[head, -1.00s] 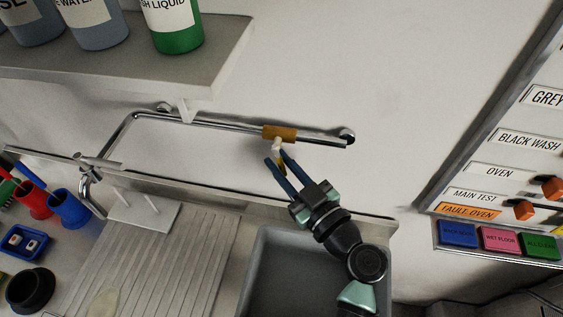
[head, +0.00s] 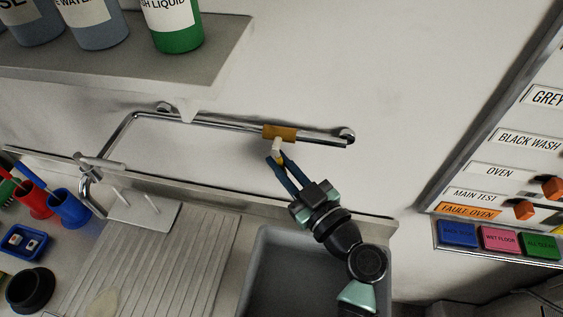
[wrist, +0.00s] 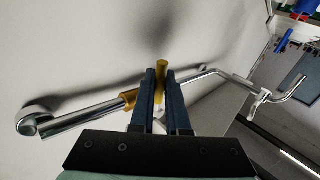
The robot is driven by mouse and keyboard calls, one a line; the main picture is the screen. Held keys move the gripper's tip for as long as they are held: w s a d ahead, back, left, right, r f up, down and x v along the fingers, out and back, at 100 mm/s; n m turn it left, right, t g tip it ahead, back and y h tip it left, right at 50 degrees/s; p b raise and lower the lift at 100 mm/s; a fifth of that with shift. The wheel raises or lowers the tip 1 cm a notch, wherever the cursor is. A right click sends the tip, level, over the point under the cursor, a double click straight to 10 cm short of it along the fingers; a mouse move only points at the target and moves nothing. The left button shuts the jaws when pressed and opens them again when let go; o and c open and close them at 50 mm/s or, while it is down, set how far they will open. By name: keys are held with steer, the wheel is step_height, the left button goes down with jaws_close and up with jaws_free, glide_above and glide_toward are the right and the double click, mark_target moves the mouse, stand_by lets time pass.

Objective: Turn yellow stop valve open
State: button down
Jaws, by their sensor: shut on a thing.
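The yellow stop valve sits on the chrome wall pipe. Its orange-yellow body (head: 280,132) wraps the pipe, and a short pale stem (head: 276,146) drops from it to a yellow handle (wrist: 161,78). My gripper (head: 275,161) reaches up from above the sink. Its two blue fingers are shut on the yellow handle, and the handle's end sticks out between the fingertips in the wrist view (wrist: 155,75). The fingers hide most of the handle and part of the valve body.
The chrome pipe (head: 225,124) runs along the wall to a tap at the left. A shelf (head: 120,75) with bottles hangs at upper left. A grey sink (head: 275,270) lies below, with a ribbed drainer (head: 150,265) beside it. A labelled panel (head: 500,150) stands at right.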

steer(key=shift+d, duration=0.1)
stand_by(0.7)
steer(key=shift+s+d+r+n+g+h, duration=0.1)
steer(key=shift+d+n+g+h, duration=0.2)
steer(key=shift+n+g, duration=0.15)
steer(key=shift+d+r+n+g+h, duration=0.15)
steer(key=shift+n+g+h, duration=0.2)
steer(key=shift+n, duration=0.2)
steer(key=shift+s+d+r+n+g+h+p, duration=0.1)
steer(key=shift+d+r+n+g+h+p, duration=0.4)
steer(key=shift+n+h, duration=0.4)
steer(key=shift+s+d+r+n+g+h+p, duration=0.1)
steer(key=shift+d+r+n+g+h+p, duration=0.15)
steer(key=shift+r+n+g+h+p, duration=0.65)
steer(key=shift+s+d+r+n+g+h+p, duration=0.15)
steer(key=shift+d+n+g+h, duration=0.25)
steer(key=shift+h, duration=0.85)
steer(key=shift+w+f, duration=0.1)
steer(key=c, duration=1)
jaws_free()
steer(key=shift+o, duration=0.5)
